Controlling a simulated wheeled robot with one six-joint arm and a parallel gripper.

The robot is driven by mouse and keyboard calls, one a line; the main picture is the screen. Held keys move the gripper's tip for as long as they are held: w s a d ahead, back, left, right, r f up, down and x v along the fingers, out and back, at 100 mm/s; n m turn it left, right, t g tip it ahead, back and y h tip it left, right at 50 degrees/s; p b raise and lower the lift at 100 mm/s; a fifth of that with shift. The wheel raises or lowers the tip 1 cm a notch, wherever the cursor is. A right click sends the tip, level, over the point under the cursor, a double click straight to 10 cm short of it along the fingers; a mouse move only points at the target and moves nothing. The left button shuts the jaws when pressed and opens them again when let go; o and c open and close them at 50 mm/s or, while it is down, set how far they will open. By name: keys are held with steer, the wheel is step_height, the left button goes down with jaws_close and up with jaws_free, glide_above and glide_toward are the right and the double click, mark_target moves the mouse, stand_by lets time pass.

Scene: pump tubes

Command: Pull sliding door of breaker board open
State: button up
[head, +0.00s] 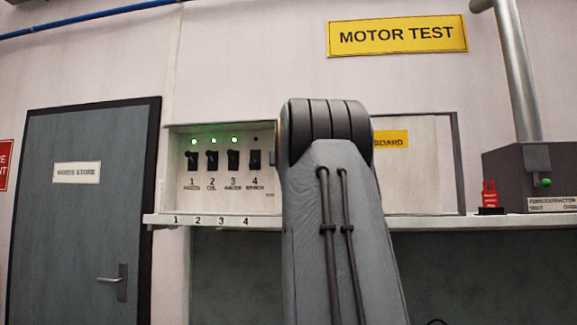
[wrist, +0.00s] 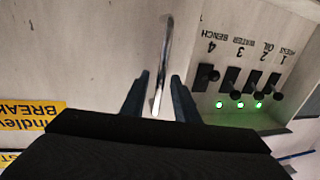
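The breaker board (head: 225,190) is a pale box on the wall with a row of numbered black switches. Its sliding door (head: 413,175) is a pale panel with a yellow label at the board's right side; its left part is hidden behind my arm. In the wrist view, the door (wrist: 85,60) is at the left, with a slim metal bar handle (wrist: 165,50) near its edge. My gripper (wrist: 160,85) is open, with one dark finger on each side of the handle's end and gaps visible. In the head view, my gripper is hidden.
Switches (wrist: 236,82) labelled 1 to 4 are uncovered beside the handle, with three green lights lit. A shelf edge (head: 270,222) runs below the board.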

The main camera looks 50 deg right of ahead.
steer(key=b+v, duration=0.2)
steer(key=v, duration=0.6)
steer(key=shift+b, duration=0.35)
steer(key=shift+d, duration=0.1)
